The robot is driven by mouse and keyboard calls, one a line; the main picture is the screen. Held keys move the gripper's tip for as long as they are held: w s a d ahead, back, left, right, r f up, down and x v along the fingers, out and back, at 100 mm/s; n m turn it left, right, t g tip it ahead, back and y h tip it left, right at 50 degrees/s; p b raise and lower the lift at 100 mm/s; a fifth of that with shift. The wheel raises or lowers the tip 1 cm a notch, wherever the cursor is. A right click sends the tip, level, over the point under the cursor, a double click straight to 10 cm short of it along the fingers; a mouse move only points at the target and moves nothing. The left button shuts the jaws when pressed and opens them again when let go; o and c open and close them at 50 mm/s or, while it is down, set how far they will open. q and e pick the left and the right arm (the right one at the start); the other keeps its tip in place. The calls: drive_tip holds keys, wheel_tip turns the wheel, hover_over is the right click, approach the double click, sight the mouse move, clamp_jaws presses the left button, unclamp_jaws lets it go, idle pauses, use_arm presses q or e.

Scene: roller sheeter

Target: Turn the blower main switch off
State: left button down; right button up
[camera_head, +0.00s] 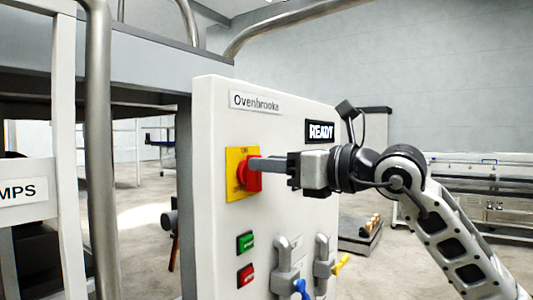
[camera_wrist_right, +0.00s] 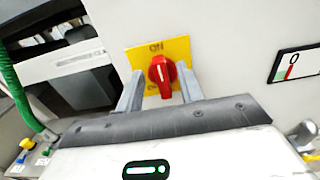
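Lettering at the plate's lower left is partly hidden. In the head view the red knob (camera_head: 253,180) and yellow plate (camera_head: 233,160) are on the front of a white control panel (camera_head: 215,115). My right gripper (camera_head: 258,165) reaches in from the right, its fingertips at the knob. In the wrist view its open fingers (camera_wrist_right: 160,73) straddle the knob, with a visible gap on the left. My left gripper is not in view.
Below the switch are a green button (camera_head: 245,243), a red button (camera_head: 246,275) and grey handles (camera_head: 285,265). Metal tube frames (camera_head: 99,150) stand at the left.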

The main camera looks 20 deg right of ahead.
drive_tip(key=shift+x, duration=0.8)
drive_tip(key=shift+s, duration=0.1)
clamp_jaws()
